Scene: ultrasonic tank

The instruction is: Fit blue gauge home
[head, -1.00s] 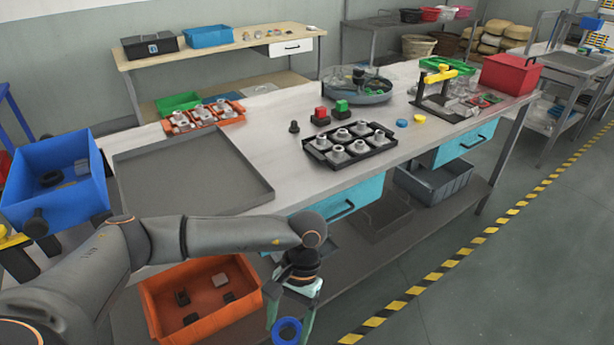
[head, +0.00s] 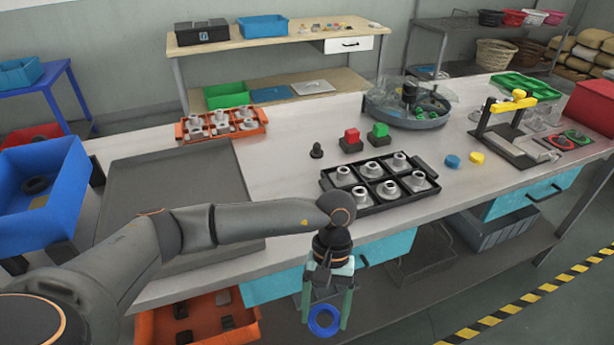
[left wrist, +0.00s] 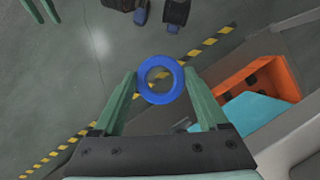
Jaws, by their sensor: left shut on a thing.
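The blue gauge is a blue ring (head: 324,320) with an open centre. It hangs between the fingers of my left gripper (head: 326,308), in front of the bench's near edge and below its top. The left wrist view also shows the ring (left wrist: 160,80) between both fingertips, with floor behind it. My left gripper is shut on it. Two green fingers of my right gripper (left wrist: 42,10) show at the top left of the left wrist view, apart with nothing between them.
A black tray (head: 327,184) with several grey flanged parts stands near the bench's front edge. A grey tray (head: 150,180) lies left of it. Blue and yellow pieces (head: 452,161) lie right of it. An orange bin (head: 145,325) is below the bench's front.

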